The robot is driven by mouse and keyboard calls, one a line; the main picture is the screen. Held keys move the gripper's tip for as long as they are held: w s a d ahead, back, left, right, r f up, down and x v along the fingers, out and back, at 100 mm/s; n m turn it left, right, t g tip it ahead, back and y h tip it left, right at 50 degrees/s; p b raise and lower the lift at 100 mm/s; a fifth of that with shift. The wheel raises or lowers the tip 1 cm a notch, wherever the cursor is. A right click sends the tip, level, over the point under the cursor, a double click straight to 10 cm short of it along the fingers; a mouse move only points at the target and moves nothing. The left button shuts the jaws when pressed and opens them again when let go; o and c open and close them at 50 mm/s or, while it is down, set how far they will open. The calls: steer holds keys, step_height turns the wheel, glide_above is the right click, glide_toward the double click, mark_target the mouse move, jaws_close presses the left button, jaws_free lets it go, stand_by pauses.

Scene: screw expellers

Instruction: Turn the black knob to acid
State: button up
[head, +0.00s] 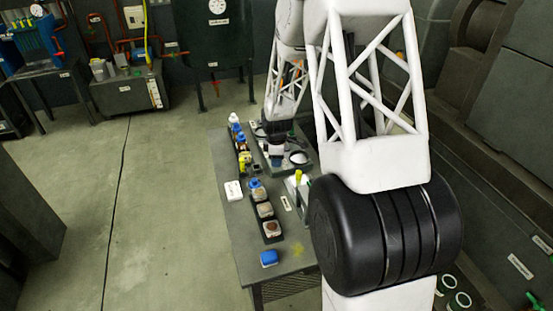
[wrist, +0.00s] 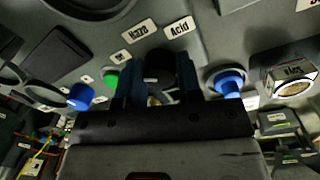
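The black knob (wrist: 161,66) is on a grey panel in the wrist view, below the labels Haze (wrist: 141,31) and Acid (wrist: 180,28). My gripper (wrist: 160,82) has one dark finger on each side of the knob. The knob fills most of the gap; whether the fingers press on it I cannot tell. The knob's pointer is not visible, so its setting is unclear. In the head view my gripper (head: 277,130) is small, over the far part of the bench, and the knob cannot be made out.
A blue knob (wrist: 226,80) is close right of my gripper, and a label box (wrist: 291,82) lies farther right. A green button (wrist: 111,78) and another blue knob (wrist: 81,96) are at left. The bench (head: 294,258) has several bottles and jars along its left side.

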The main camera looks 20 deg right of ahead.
steer(key=shift+c, duration=0.8)
steer(key=shift+m, duration=0.4)
steer(key=m, duration=1.1)
steer(key=shift+a+r, duration=0.1)
steer(key=m, duration=0.5)
steer(key=shift+m+g, duration=0.3)
steer(key=shift+m, duration=0.1)
steer(key=m, duration=0.6)
steer(key=shift+w, duration=0.1)
steer(key=shift+m, duration=0.3)
